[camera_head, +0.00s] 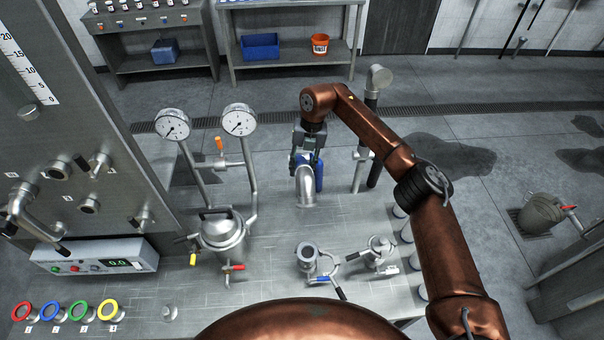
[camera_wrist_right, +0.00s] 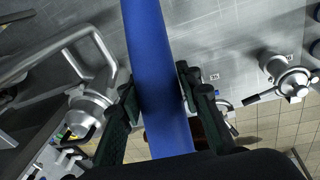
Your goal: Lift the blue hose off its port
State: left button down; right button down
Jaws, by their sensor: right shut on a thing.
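The blue hose (camera_head: 319,174) shows in the head view as a short upright stretch beside a silver pipe elbow (camera_head: 306,187) on the steel deck. My right gripper (camera_head: 307,148) is at it, just behind the elbow. In the right wrist view the blue hose (camera_wrist_right: 158,60) runs between the two dark fingers, and my right gripper (camera_wrist_right: 157,88) is shut on it. The hose end and its port are hidden, so I cannot tell whether they touch. My left gripper is not in view.
Two gauges (camera_head: 206,123) on bent pipes and a lidded vessel (camera_head: 221,230) stand left of the hose. A valve fitting (camera_head: 308,256) stands in front. An upright pipe (camera_head: 361,155) is close on the right. Colored rings (camera_head: 50,310) lie at front left.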

jog(key=shift+w+r+g, duration=0.6)
jog(key=shift+w+r, duration=0.2)
jog(key=shift+r, duration=0.15)
